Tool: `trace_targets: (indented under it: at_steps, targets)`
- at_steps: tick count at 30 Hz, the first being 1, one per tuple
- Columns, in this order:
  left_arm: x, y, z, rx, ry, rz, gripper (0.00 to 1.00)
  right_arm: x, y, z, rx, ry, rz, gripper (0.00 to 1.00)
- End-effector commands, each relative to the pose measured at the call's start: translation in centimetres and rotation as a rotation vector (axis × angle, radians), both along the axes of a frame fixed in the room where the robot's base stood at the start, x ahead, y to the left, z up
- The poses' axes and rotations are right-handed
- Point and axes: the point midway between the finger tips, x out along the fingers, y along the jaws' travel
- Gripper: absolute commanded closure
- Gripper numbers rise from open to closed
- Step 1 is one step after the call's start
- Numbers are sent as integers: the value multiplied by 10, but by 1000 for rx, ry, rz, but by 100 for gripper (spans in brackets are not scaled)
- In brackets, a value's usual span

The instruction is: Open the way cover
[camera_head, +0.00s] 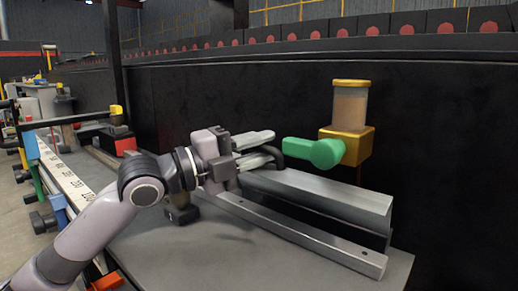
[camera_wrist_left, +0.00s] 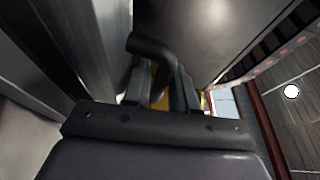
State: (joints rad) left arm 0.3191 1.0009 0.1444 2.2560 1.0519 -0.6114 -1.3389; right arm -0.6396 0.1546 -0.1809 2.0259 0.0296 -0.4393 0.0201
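The way cover (camera_head: 320,195) is a long grey metal housing on the bench, running from the middle toward the lower right. My left gripper (camera_head: 264,147) is at this handle. Its two fingers are spread, one above the other in the head view. In the wrist view a gap shows between the fingers (camera_wrist_left: 160,82), with the handle at their tips. Whether they touch the handle is unclear. My right gripper is not in view.
A dark wall (camera_head: 230,95) closes the back. The bench front (camera_head: 200,262) is clear.

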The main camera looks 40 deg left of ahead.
Motion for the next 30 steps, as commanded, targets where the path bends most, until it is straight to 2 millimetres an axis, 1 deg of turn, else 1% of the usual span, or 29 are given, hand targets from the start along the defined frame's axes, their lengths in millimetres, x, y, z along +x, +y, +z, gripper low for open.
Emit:
trace_targets:
  at_steps: [6, 11, 17, 22, 30]
  targets:
    - [0, 0, 0, 0, 0, 0, 74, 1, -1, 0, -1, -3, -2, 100]
    - [-5, 4, -3, 0, 1, 2, 74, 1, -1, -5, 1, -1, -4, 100]
    - [-21, 11, -8, 4, 2, 2, 74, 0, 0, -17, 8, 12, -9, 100]
    - [-34, 18, -9, -1, 1, 2, 74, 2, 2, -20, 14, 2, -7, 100]
    - [-54, 28, -10, -2, 0, 1, 74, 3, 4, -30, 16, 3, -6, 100]
